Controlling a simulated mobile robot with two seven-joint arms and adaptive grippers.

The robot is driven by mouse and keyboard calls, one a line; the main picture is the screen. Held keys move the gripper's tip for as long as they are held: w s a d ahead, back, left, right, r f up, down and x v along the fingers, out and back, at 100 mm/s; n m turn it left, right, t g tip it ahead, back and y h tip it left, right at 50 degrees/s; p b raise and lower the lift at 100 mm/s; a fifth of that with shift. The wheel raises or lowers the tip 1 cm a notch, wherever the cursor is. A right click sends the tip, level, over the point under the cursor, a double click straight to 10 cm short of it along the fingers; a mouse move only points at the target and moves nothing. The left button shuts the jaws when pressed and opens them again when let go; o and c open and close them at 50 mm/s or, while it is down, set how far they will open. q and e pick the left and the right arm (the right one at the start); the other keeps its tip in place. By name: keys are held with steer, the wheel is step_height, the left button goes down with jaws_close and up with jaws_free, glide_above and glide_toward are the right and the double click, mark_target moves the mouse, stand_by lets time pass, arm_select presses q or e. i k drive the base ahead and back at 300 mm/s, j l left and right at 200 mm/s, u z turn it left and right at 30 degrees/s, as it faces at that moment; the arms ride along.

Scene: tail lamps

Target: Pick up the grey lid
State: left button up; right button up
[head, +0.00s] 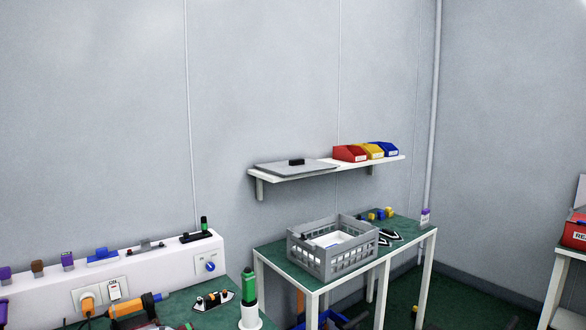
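The grey lid (283,169) is a flat, thin panel with a small black block-shaped handle (297,162) on top. It lies flat on the left part of the white wall shelf (322,169). Below it, a grey slatted crate (318,257) stands on the green-topped table, with white contents inside. Neither of my grippers is in view, so nothing is seen touching the lid.
Red (349,153), yellow (373,151) and blue (388,149) bins stand at the shelf's right end. A green-and-white lamp column (249,302) stands at the near bench's right edge. An orange tool (136,305) lies left. Air in front of the shelf is clear.

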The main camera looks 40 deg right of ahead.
mark_target(282, 168)
steer(key=l+u, duration=0.75)
steer(key=l, duration=0.2)
steer(key=l+u, duration=0.35)
steer(key=l, duration=0.15)
